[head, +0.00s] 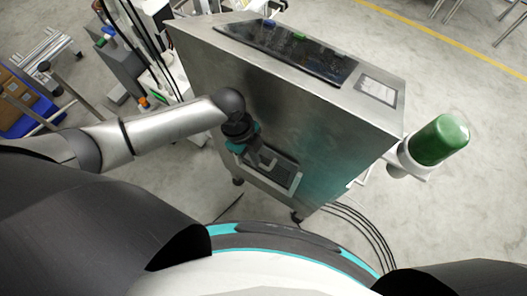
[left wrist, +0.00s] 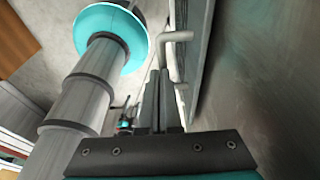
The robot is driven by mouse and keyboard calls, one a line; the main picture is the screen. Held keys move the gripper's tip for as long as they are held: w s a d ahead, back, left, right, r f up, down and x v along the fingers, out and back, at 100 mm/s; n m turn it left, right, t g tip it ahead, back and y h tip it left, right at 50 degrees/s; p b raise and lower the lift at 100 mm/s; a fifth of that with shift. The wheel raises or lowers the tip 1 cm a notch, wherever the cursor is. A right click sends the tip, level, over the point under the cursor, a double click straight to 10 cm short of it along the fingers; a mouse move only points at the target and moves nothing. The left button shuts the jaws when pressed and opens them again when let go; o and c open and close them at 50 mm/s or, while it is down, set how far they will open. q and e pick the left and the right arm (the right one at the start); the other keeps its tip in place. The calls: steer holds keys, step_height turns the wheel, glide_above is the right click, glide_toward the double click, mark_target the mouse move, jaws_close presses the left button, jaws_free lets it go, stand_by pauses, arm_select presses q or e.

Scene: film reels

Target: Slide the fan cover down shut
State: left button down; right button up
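The fan cover (head: 286,178) is a dark panel in a pale metal frame, low on the front of the steel cabinet (head: 300,110). My left gripper (head: 266,161) is in front of its upper left part. In the left wrist view, the fingers (left wrist: 161,88) are close together and look shut. A bent grey handle (left wrist: 178,37) stands out from the cabinet face just past the fingertips. I cannot tell whether the fingers touch it. The gripper hides part of the cover, and I cannot tell how far it is slid. My right gripper is not in view.
A black glossy control panel (head: 290,50) lies on the cabinet top. A green cylinder (head: 438,139) stands out at the cabinet's right. Black cables (head: 355,225) run on the floor at lower right. A blue crate (head: 22,122) is at far left.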

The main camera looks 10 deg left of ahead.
arm_select(q)
steer(key=shift+w+a+f+b+x, duration=0.3)
steer(key=shift+a+b+x, duration=0.6)
steer(key=shift+b+x, duration=2.55)
steer(key=p+v, duration=0.2)
steer(key=p, duration=0.1)
steer(key=p+v, duration=0.3)
steer(key=d+p+v, duration=0.1)
steer(key=p+v, duration=0.2)
steer(key=p, duration=0.1)
steer(key=shift+s+a+r, duration=0.1)
steer(key=shift+s+r, duration=0.05)
steer(key=shift+r, duration=0.15)
steer(key=shift+f, duration=0.1)
